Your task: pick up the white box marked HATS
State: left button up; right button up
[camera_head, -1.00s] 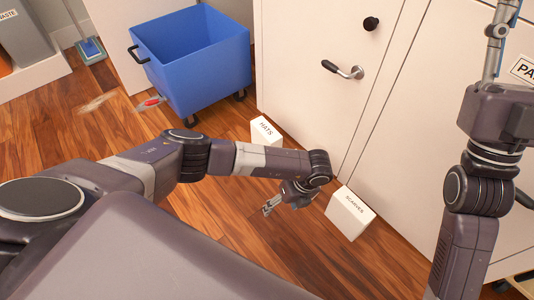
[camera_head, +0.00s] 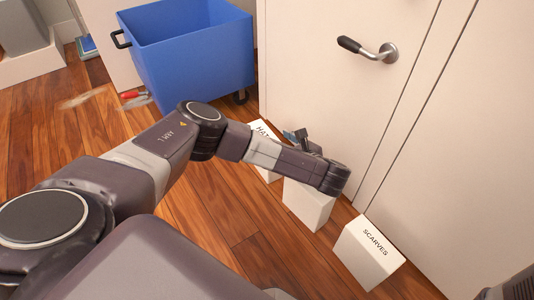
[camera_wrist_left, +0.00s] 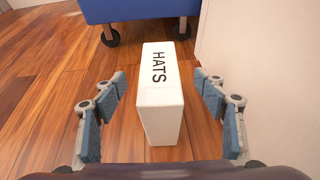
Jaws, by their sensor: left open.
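The white box marked HATS (camera_head: 263,128) stands on the wood floor by the pale door in the head view, partly hidden behind my left arm. In the left wrist view the HATS box (camera_wrist_left: 162,105) is upright, its lettered top facing me. My left gripper (camera_wrist_left: 160,80) is open, with one blue-padded finger on each side of the box and visible gaps between. In the head view my left gripper (camera_head: 298,137) shows only in part, just beyond my forearm and beside the box. My right gripper is out of view.
A white box (camera_head: 308,205), its label hidden by my arm, and a white box marked SCARVES (camera_head: 369,252) stand nearer along the door (camera_head: 330,100). A blue wheeled bin (camera_head: 195,60) stands beyond the HATS box. A red-handled object (camera_head: 132,95) lies left of the bin.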

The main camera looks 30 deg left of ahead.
pick_arm(q)
jog(key=shift+b+x, duration=0.4)
jog(key=shift+x, duration=0.5)
jog(key=b+x, duration=0.4)
jog(key=shift+a+f+b, duration=0.3)
jog(key=shift+f, duration=0.05)
jog(key=shift+w+a, duration=0.1)
jog(key=shift+a, duration=0.05)
jog(key=shift+r, duration=0.15)
grip_shut()
